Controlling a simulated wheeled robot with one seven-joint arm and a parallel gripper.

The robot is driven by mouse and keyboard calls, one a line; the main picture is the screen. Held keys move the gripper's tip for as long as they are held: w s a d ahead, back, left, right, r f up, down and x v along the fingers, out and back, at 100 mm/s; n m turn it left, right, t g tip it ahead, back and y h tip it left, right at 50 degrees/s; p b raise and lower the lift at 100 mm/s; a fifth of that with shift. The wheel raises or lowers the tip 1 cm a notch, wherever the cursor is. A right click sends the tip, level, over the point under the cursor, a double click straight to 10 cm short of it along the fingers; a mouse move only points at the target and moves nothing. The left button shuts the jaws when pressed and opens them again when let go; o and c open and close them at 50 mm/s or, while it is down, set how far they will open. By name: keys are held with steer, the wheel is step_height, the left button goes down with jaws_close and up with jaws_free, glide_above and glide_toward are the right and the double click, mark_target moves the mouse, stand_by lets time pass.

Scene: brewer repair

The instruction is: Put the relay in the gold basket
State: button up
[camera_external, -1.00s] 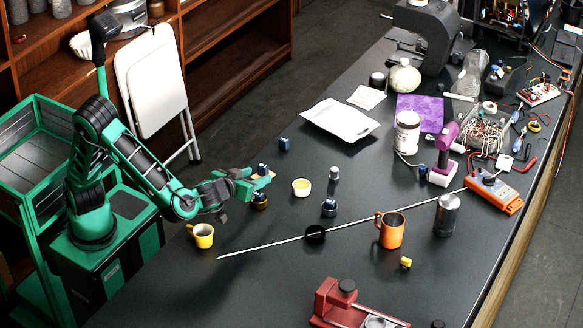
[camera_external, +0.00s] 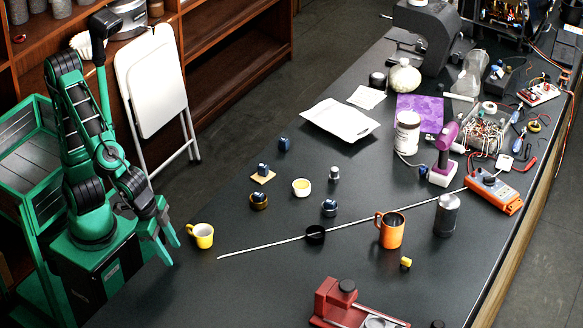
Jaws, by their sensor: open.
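A blue block (camera_external: 263,168), which looks like a relay, sits on a tan square pad (camera_external: 262,178) just behind the basket. Another blue block (camera_external: 284,143) stands alone farther back. I cannot tell for sure which of these is the relay. My gripper (camera_external: 173,254) is open and empty, fingers pointing down near the bench's left edge, left of the yellow mug and well away from the basket.
A yellow mug (camera_external: 201,236) stands close to my gripper. A white and yellow cup (camera_external: 301,187), a dark round piece (camera_external: 329,208), a black ring (camera_external: 315,234), a long thin rod (camera_external: 270,245) and an orange mug (camera_external: 391,230) lie to the right. The front left bench is clear.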

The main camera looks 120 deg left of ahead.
steer(key=s+d+m+g, duration=0.1)
steer(key=s+m, duration=0.2)
steer(key=s, duration=0.5)
steer(key=s+d+f+m+g+h, duration=0.1)
steer(key=s+d+m, duration=0.1)
steer(key=s, duration=0.7)
steer(key=s+d+m+h, duration=0.1)
steer(key=s+d+m, duration=0.1)
steer(key=s+m, duration=0.3)
steer(key=s, duration=0.3)
steer(key=shift+s+f+g, duration=0.15)
steer(key=shift+f+g, duration=0.05)
steer(key=shift+g, duration=0.2)
